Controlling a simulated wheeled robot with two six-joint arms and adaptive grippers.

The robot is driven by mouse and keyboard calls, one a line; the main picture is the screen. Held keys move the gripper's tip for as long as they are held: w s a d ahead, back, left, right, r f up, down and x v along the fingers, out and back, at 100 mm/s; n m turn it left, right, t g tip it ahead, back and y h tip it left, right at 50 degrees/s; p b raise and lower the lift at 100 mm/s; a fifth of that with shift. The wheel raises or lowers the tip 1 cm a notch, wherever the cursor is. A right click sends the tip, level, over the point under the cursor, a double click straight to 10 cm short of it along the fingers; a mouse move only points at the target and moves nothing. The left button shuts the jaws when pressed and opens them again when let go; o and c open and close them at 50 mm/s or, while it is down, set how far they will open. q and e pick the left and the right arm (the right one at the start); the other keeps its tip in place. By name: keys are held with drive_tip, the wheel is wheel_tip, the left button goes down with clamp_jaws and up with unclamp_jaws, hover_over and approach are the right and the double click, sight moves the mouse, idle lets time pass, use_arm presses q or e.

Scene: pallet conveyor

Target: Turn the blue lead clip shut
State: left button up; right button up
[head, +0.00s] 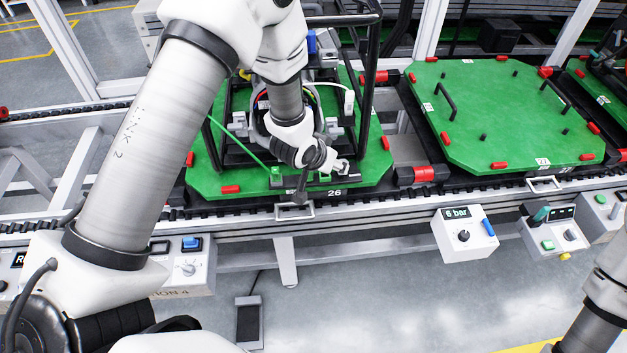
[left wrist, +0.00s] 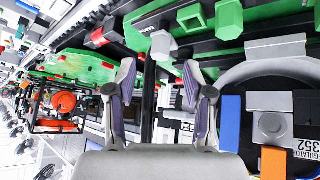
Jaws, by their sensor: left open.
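My left gripper (head: 338,166) hangs over the front edge of the green pallet numbered 26 (head: 232,187). In the left wrist view its two fingers (left wrist: 156,78) are spread apart with nothing held between them; a black bar shows behind the gap. A blue block (left wrist: 231,121) sits right of the fingers, beside a grey block and an orange one; I cannot tell whether it is the blue lead clip or how it is turned. In the head view a blue part (head: 312,41) stands at the back of the fixture. My left arm hides much of the fixture.
A black upright frame (head: 369,90) rises around the fixture. A green lead (head: 238,143) runs to a green block (head: 276,177) at the pallet front. Another green pallet (head: 500,120) lies to the right. A 6 bar control box (head: 464,236) hangs on the front rail.

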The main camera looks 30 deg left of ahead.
use_arm(q)
drive_tip(key=shift+g, duration=0.5)
drive_tip(key=s+f, duration=0.1)
drive_tip(key=s+a+f, duration=0.1)
drive_tip(key=s+f, duration=0.1)
drive_tip(key=f, duration=0.1)
drive_tip(key=shift+s+a, duration=0.25)
drive_tip(key=shift+s, duration=0.1)
use_arm(e)
drive_tip(key=shift+w+a+f, duration=0.2)
drive_tip(key=shift+a+f, duration=0.05)
drive_tip(key=shift+a, duration=0.25)
use_arm(q)
drive_tip(key=s+f+g+b, duration=0.2)
drive_tip(key=s+f+g, duration=0.1)
drive_tip(key=s+f, duration=0.9)
drive_tip(key=s+a+f+g, duration=0.1)
drive_tip(key=s, duration=0.7)
drive_tip(key=s+a+f+n+g+y+b, duration=0.1)
drive_tip(key=s+g, duration=0.1)
drive_tip(key=s, duration=0.6)
drive_tip(key=shift+f, duration=0.2)
use_arm(e)
wheel_tip(320, 180, down, 3)
drive_tip(key=shift+r, duration=0.1)
